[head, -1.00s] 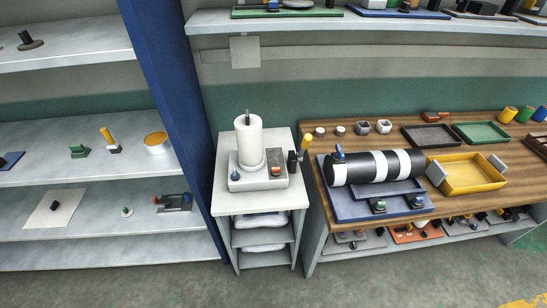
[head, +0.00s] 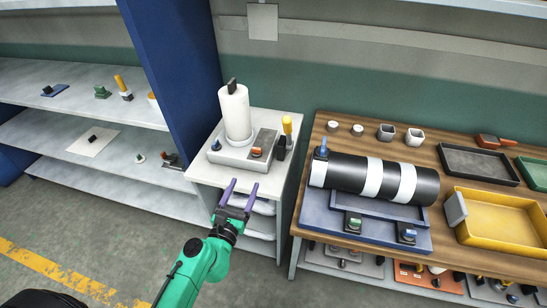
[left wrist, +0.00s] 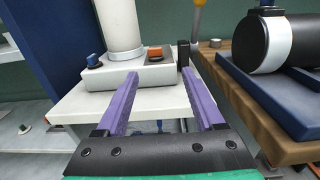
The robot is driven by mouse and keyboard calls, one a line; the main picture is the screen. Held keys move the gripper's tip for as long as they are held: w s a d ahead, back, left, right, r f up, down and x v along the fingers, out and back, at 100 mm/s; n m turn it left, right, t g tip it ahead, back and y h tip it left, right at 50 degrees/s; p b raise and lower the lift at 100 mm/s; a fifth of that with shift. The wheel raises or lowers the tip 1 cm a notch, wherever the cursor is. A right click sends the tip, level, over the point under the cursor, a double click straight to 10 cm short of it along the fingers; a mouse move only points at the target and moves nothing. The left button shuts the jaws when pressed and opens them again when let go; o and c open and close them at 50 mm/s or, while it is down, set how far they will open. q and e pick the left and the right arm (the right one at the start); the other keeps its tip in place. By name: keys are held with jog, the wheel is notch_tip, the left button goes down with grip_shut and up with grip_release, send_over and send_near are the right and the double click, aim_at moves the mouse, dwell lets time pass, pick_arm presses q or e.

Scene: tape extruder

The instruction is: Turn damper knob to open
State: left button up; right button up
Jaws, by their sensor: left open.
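A black cylinder with white bands (head: 345,172) lies on a blue base (head: 318,212) on the wooden bench. A blue knob (head: 321,150) stands upright at its left end. Another blue knob (head: 215,145) sits on the white unit (head: 232,155) left of the bench, beside an orange switch (head: 257,152); this knob also shows in the left wrist view (left wrist: 94,62). No readable label tells which knob is the damper. My left gripper (head: 243,183) is open and empty, in front of and below the white unit. My right gripper is not in view.
A white roll (head: 236,112) stands on the white unit. A yellow-handled lever (head: 287,125) rises at its right edge. A yellow tray (head: 500,215) and dark tray (head: 478,165) lie on the bench. A blue shelf post (head: 175,65) stands to the left.

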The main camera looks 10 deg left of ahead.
pick_arm(q)
jog(key=p, duration=0.2)
send_near(256, 150)
jog(key=w, duration=0.7)
jog(key=shift+w+d+b, duration=0.2)
jog(key=shift+d+b, duration=0.15)
jog(key=shift+b, duration=0.05)
jog(key=shift+w+a, duration=0.1)
jog(key=shift+w, duration=0.35)
jog(key=c, duration=0.9)
grip_shut()
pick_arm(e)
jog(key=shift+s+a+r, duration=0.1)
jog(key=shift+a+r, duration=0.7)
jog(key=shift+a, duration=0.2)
